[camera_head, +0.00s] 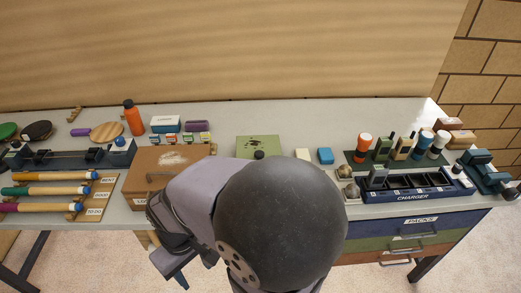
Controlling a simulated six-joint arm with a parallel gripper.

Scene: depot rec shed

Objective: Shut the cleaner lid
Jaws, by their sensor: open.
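No thing here carries a readable cleaner label, and I cannot tell for sure which one is the cleaner or how its lid stands. A brown box (152,160) with a pale smudge on top and a handle stands left of centre; my arm hides its right part. A green square panel (258,143) with dark marks lies behind my arm, its near part hidden. A small blue-and-white box (165,124) with a blurred label stands at the back. My gripper (177,272) is at the table's front edge, below the brown box, pointing down; its fingers are partly hidden and look empty.
Colour-handled tools (50,190) lie at the left. An orange bottle (133,118) stands behind the brown box. A charger tray (410,184) and several upright bottles fill the right, above drawers (402,243). The table (290,113) is clear along the back middle.

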